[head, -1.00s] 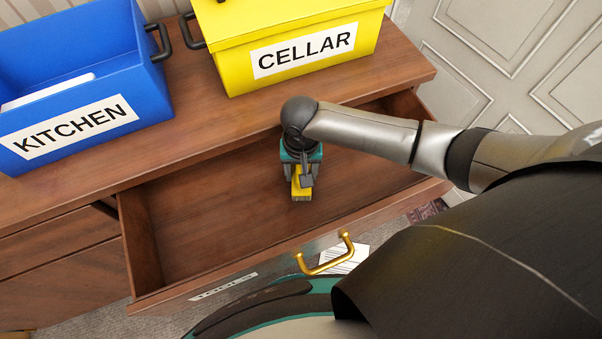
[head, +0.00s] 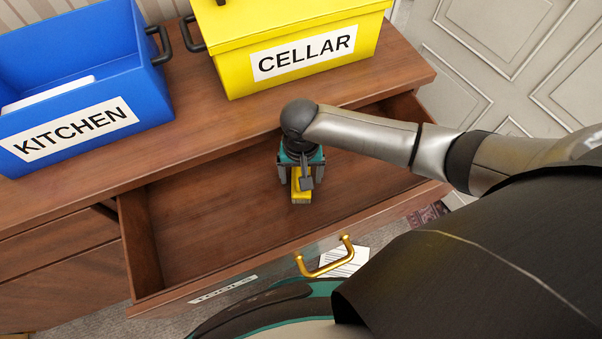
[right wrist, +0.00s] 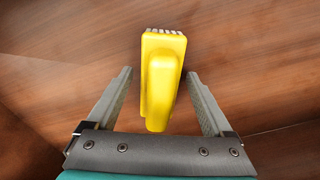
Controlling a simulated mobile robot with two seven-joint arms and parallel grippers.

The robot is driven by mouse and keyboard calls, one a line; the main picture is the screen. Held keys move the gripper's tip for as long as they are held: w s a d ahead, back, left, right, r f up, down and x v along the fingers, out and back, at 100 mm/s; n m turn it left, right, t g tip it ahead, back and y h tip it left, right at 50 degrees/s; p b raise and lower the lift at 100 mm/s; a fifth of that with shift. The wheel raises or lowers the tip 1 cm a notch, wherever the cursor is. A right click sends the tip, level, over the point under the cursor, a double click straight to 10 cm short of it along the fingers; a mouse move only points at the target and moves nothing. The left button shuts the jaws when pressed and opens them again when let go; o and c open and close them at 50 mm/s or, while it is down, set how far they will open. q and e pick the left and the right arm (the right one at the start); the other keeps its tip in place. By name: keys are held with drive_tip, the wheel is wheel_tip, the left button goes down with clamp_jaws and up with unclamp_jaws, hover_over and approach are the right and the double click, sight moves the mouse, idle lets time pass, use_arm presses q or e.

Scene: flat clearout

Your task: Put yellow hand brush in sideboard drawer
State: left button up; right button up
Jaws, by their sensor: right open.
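The yellow hand brush (head: 301,189) is in the open sideboard drawer (head: 215,215), under my right gripper (head: 300,184). In the right wrist view the brush (right wrist: 161,85) lies between the two fingers, with its pale bristles at the far end. My right gripper (right wrist: 163,95) is open, with a gap on each side of the brush. The wood beneath it is the drawer floor. The right arm partly hides the brush in the head view. My left gripper is not in view.
A blue KITCHEN box (head: 75,115) and a yellow CELLAR box (head: 290,50) stand on the sideboard top (head: 190,140). The drawer front has a gold handle (head: 326,262). The drawer is otherwise empty where visible. A pale panelled door (head: 510,70) stands at right.

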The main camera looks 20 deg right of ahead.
wheel_tip(320, 180, up, 11)
drive_tip(key=p, duration=0.4)
drive_tip(key=shift+r, duration=0.1)
drive_tip(key=shift+r+p, duration=0.3)
drive_tip(key=shift+r, duration=0.1)
